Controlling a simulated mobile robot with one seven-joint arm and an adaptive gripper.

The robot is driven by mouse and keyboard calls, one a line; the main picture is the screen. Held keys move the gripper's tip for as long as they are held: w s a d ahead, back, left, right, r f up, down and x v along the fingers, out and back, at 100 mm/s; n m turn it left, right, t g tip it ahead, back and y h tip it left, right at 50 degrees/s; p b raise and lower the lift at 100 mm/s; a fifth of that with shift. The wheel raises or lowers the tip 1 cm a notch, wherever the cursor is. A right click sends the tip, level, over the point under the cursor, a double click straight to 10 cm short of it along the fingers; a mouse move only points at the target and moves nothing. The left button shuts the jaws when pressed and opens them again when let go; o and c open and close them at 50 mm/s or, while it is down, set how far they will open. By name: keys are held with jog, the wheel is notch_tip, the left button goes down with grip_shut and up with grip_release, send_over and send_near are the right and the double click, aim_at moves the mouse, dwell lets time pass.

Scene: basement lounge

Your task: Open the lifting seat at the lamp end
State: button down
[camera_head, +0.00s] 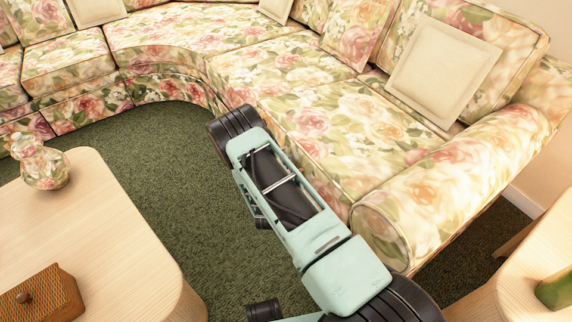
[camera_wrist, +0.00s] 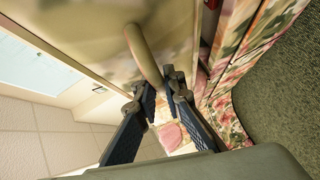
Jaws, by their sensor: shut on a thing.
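The floral sectional sofa fills the upper part of the head view. Its right-hand seat (camera_head: 345,125) lies flat beside the rolled arm (camera_head: 465,185). My arm reaches along the front of this seat, and my gripper is hidden there. In the wrist view my gripper (camera_wrist: 161,92) has its two dark fingers closed on the lower end of a curved tan handle (camera_wrist: 142,52). The handle stands out from a tan, blurred surface (camera_wrist: 85,35). No lamp is clearly visible.
A pale wooden table (camera_head: 110,215) at the left bears a floral jar (camera_head: 42,162) and a wooden box (camera_head: 42,297). Another wooden table (camera_head: 500,290) with a green object (camera_head: 556,290) stands at the lower right. Green carpet (camera_head: 160,135) is clear between table and sofa.

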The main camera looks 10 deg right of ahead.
jog(key=w+d+r+m+g+y+p, duration=0.1)
jog(key=d+r+p, duration=0.2)
jog(key=r+p, duration=0.6)
jog(key=w+d+r+m+g+y+p, duration=0.1)
jog(key=d+r+p, duration=0.25)
jog(key=r, duration=0.95)
jog(key=w+d+r+m+g+y+p, duration=0.1)
jog(key=w+d+r+p, duration=0.15)
jog(key=r+p, duration=0.7)
jog(key=w+d+r+p, duration=0.3)
jog(key=d+r+p, duration=0.1)
jog(key=d+r, duration=0.6)
jog(key=w+d+r+p, duration=0.4)
jog(key=d+r+p, duration=0.1)
jog(key=d+r, duration=0.5)
jog(key=shift+w+d+r, duration=0.3)
jog(key=shift+d+r, duration=0.05)
jog(key=shift+d, duration=0.05)
jog(key=c, duration=2.3)
grip_release()
jog(key=shift+a, duration=0.1)
